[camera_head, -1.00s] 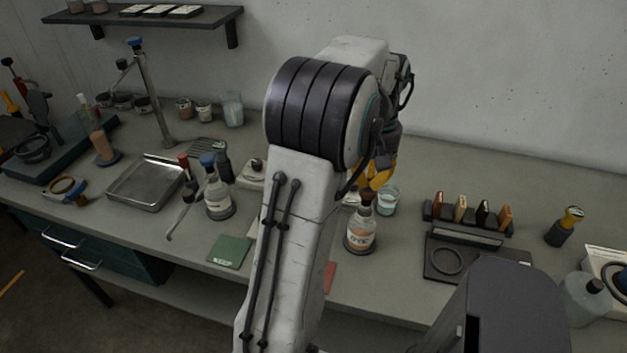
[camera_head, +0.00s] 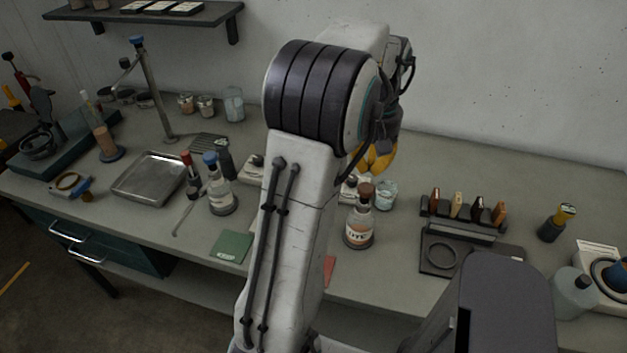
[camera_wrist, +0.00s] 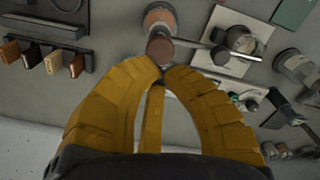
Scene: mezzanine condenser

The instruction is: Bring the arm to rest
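My gripper (camera_head: 378,158) hangs above the bench behind the raised arm, with its yellow fingers partly hidden by my own arm in the head view. In the wrist view my gripper (camera_wrist: 163,72) has its curved yellow fingers drawn together at the tips, with nothing seen between them. A brown-capped bottle (camera_head: 359,229) with an orange and white label stands upright on the bench, below the gripper. Its cap shows just past the fingertips in the wrist view (camera_wrist: 160,49), and the head view shows the gripper apart from it.
A glass beaker (camera_head: 385,195) stands just behind the bottle. A rack (camera_head: 461,229) with several small blocks is to the right. A blue-capped bottle (camera_head: 220,193), a metal tray (camera_head: 150,181) and a green pad (camera_head: 232,246) are on the left. The wall rises behind the bench.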

